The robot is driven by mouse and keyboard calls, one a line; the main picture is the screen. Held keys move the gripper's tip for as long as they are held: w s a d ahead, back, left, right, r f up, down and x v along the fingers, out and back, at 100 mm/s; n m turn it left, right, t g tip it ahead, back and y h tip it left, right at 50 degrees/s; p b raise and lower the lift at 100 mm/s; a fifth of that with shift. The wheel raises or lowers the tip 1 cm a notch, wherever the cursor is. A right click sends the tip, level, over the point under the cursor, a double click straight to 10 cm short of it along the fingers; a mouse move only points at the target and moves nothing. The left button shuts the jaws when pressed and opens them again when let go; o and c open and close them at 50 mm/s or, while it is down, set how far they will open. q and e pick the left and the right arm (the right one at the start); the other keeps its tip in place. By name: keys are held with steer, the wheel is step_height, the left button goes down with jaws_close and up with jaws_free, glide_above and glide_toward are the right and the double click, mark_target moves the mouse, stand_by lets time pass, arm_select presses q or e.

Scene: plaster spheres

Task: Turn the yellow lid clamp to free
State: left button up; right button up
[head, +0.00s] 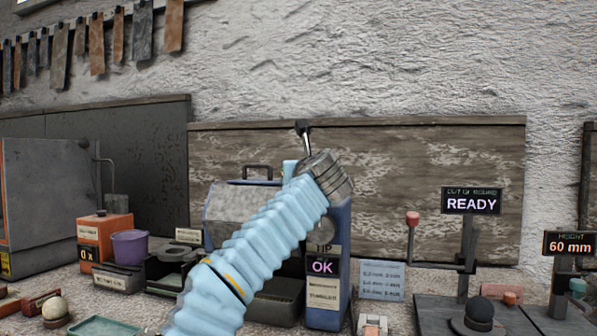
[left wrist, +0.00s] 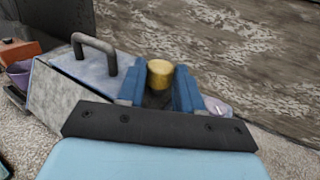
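The yellow lid clamp (left wrist: 160,74) shows in the left wrist view as a short round knob with its flat top visible. The blue fingers of my left gripper (left wrist: 160,90) stand on either side of it and appear to touch it. The knob fills the gap between them. In the head view the clamp and fingertips are hidden behind my light blue left arm, whose wrist is at the top of the blue-grey machine (head: 340,225). The lid beside the clamp carries a dark handle (left wrist: 95,50). My right gripper is in neither view.
The machine's display (head: 322,267) reads OK. A black-knobbed lever (head: 303,128) rises behind my wrist. A purple cup (head: 130,246) and an orange box (head: 100,235) stand left; a stand with a READY sign (head: 471,201) is right. A dark board backs the bench.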

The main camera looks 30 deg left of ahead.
arm_select(q)
steer(key=c, duration=0.5)
steer(key=shift+s+a+h, duration=0.1)
steer(key=shift+h, duration=0.2)
steer(key=shift+s+a+m+t+h, duration=0.15)
steer(key=shift+a+m+t+h, duration=0.05)
steer(key=shift+m+t+h, duration=0.8)
steer(key=m+t+h, duration=0.1)
steer(key=h, duration=0.1)
steer(key=m+h, duration=0.2)
steer(key=h, duration=0.1)
steer(key=shift+s+a+t, duration=0.1)
steer(key=shift+a+t, duration=0.3)
steer(key=m+h, duration=0.2)
steer(key=h, duration=0.1)
steer(key=m+h+b, duration=0.1)
steer(key=shift+a+f, duration=0.1)
steer(key=shift+a, duration=0.2)
steer(key=shift+m+h, duration=1.1)
steer(key=shift+h, duration=0.8)
